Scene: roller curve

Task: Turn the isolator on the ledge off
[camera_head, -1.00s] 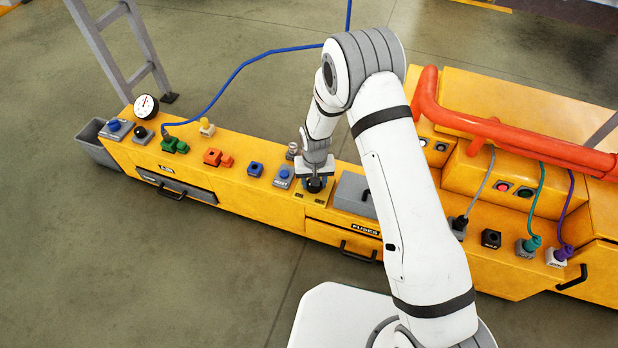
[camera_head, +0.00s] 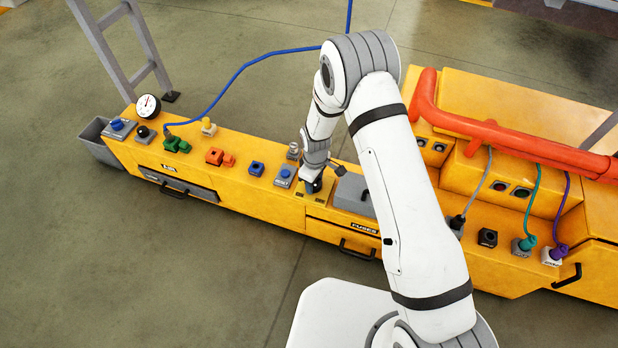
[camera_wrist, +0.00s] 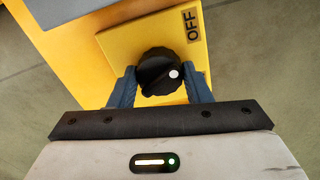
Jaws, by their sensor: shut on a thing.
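The isolator is a black ridged knob (camera_wrist: 155,66) with a white dot, on a yellow plate (camera_wrist: 125,42) in the wrist view. The dot is at the right side of the knob in that view. An "OFF" label (camera_wrist: 191,24) is on the plate, above and right of the knob. My gripper (camera_wrist: 160,78) is shut on the knob, with one blue finger on each side.
A blue button box (camera_head: 284,177) stands left of my gripper. A grey lidded box (camera_head: 354,194) stands close on its right. A small pale-topped post (camera_head: 293,151) is just behind. Orange pipes (camera_head: 500,136) and plugged cables are further right.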

